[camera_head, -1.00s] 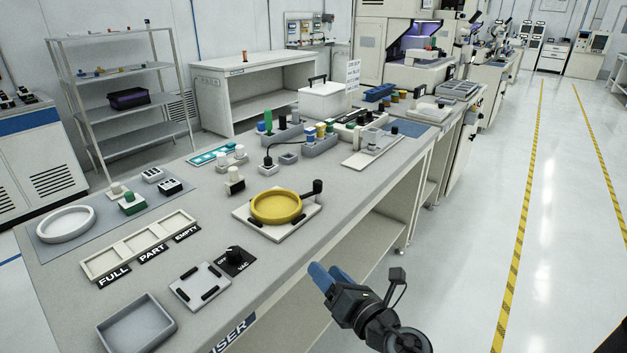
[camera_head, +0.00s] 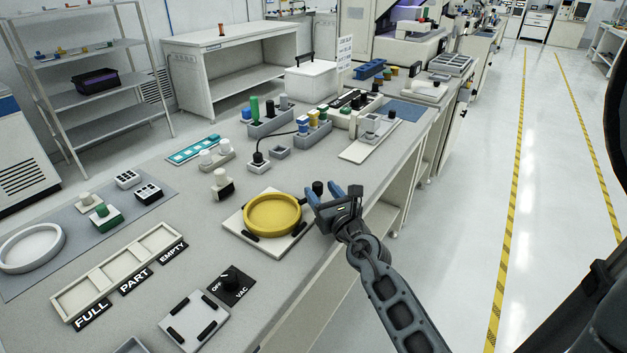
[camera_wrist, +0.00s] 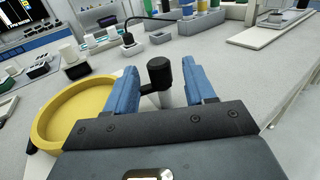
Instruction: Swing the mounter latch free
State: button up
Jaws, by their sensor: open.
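The wafer mounter is a pale square plate (camera_head: 239,223) with a yellow ring (camera_head: 272,213) on it, near the bench's front edge. Its latch (camera_head: 318,188) is a black knob on a short post at the plate's right corner. In the wrist view the black knob (camera_wrist: 159,70) stands upright between my two blue fingers, with a dark arm running left toward the yellow ring (camera_wrist: 84,112). My gripper (camera_head: 325,204) is open around the knob, one finger on each side. I cannot tell whether either finger touches it. In the head view my fingers partly hide the post.
A black OFF/VAC knob (camera_head: 231,279) and a pad plate (camera_head: 194,320) lie in front of the mounter. A labelled three-part tray (camera_head: 119,271) is at left. A black-and-white block (camera_head: 222,183) and a cabled tool (camera_head: 258,161) stand behind. The aisle at right is clear.

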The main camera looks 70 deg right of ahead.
aim_at(315, 183)
jog(key=x, duration=0.4)
jog(key=shift+w+d, duration=0.25)
jog(key=shift+w, duration=0.05)
jog(key=c, duration=1)
jog(key=shift+o, duration=0.2)
